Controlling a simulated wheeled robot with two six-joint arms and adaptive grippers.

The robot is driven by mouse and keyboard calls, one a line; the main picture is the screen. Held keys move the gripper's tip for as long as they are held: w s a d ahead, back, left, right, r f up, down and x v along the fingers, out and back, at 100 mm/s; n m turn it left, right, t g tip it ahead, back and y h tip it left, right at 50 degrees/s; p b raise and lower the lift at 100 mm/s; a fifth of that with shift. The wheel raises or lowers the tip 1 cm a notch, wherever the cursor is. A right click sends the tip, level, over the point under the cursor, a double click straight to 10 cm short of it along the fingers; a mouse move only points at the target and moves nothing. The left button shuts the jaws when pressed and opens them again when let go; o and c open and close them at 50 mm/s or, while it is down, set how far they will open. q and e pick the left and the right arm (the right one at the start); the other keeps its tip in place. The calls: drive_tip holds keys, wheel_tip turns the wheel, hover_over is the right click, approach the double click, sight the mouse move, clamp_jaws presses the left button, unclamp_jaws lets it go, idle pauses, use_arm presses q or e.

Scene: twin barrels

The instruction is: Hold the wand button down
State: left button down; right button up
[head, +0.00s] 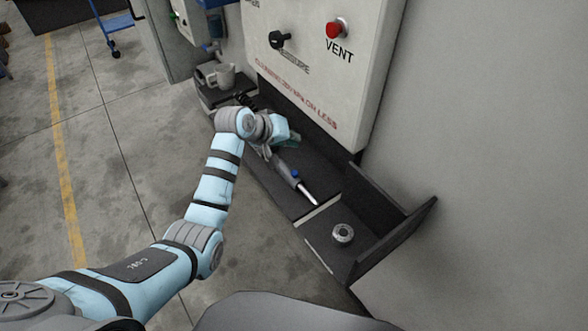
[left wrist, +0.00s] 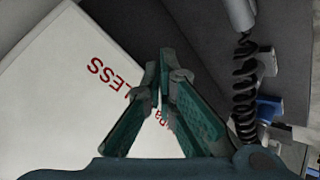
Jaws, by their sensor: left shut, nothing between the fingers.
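The wand (head: 281,168) lies on the dark shelf below the cabinet, a grey handle with a silver tip pointing to the lower right. Its blue button (head: 295,174) faces up and is uncovered. The wand's rear end is partly hidden by my left arm. In the left wrist view, the wand's grey end (left wrist: 241,14) and its black coiled cord (left wrist: 244,85) show at upper right. My left gripper (head: 293,140) is over the shelf by the cabinet, beyond the wand's handle and apart from the button. In the left wrist view its teal fingers (left wrist: 165,72) are shut and empty. My right gripper is out of view.
The white cabinet (head: 330,85) with a red VENT button (head: 337,28) and a black knob (head: 279,40) rises close behind the shelf. A metal ring (head: 343,233) sits in the right tray section (head: 315,228). A mug (head: 217,75) stands at the far left end.

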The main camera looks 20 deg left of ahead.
use_arm(q)
drive_tip(key=shift+s+f, duration=0.1)
drive_tip(key=b, duration=0.6)
hover_over(295, 174)
drive_tip(key=w+a, duration=0.1)
wheel_tip(295, 174, down, 8)
drive_tip(key=shift+f, duration=0.15)
drive_tip(key=shift+f+b, duration=0.3)
drive_tip(key=shift+f, duration=0.05)
drive_tip(key=shift+r, duration=0.1)
idle(0.7)
drive_tip(key=shift+s+f, duration=0.1)
drive_tip(key=shift+f, duration=0.35)
